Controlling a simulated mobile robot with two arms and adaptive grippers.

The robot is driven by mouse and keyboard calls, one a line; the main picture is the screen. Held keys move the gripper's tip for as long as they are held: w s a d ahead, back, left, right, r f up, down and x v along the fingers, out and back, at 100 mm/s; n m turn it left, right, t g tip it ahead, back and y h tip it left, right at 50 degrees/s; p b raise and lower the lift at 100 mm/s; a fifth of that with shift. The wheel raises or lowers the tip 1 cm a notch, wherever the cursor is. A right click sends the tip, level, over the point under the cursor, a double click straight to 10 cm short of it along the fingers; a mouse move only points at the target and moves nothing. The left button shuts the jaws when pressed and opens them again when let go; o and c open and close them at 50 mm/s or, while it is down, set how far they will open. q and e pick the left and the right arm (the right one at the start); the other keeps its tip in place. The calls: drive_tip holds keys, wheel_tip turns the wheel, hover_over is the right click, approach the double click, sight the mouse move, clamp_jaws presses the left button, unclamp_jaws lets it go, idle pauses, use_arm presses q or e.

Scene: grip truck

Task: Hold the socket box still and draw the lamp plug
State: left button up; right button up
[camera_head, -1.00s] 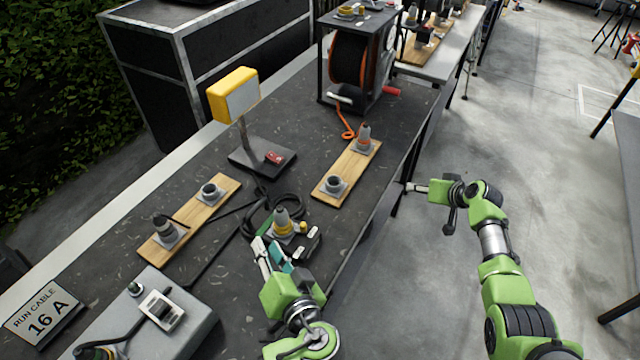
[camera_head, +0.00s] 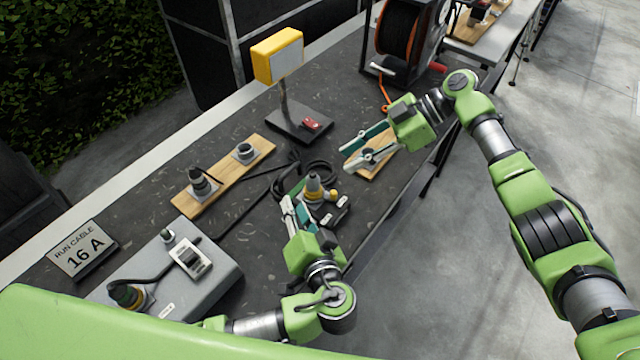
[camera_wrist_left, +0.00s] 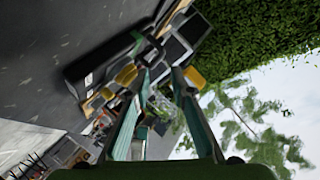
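A small dark socket box (camera_head: 329,217) with pale labels stands mid-table. A yellow and grey plug (camera_head: 313,185) stands upright on it, apparently the lamp plug, with black cable coiled beside it. The yellow lamp (camera_head: 278,57) stands behind on a dark base. My left gripper (camera_head: 288,203) is open at the near left side of the box; contact cannot be told. Its fingers also show apart in the blurred left wrist view (camera_wrist_left: 165,75). My right gripper (camera_head: 348,158) is open and empty above a wooden board, right of the plug.
A grey box (camera_head: 215,275) with a cabled plug lies at lower left, near the "RUN CABLE 16 A" sign (camera_head: 82,248). A wooden board (camera_head: 222,178) with sockets lies left. A cable reel (camera_head: 408,40) stands at the back. The table's right edge is close.

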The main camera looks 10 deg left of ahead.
sight(282, 179)
use_arm(q)
drive_tip(key=x, duration=1.2)
drive_tip(key=shift+w+a, duration=0.2)
drive_tip(key=shift+w, duration=0.1)
clamp_jaws()
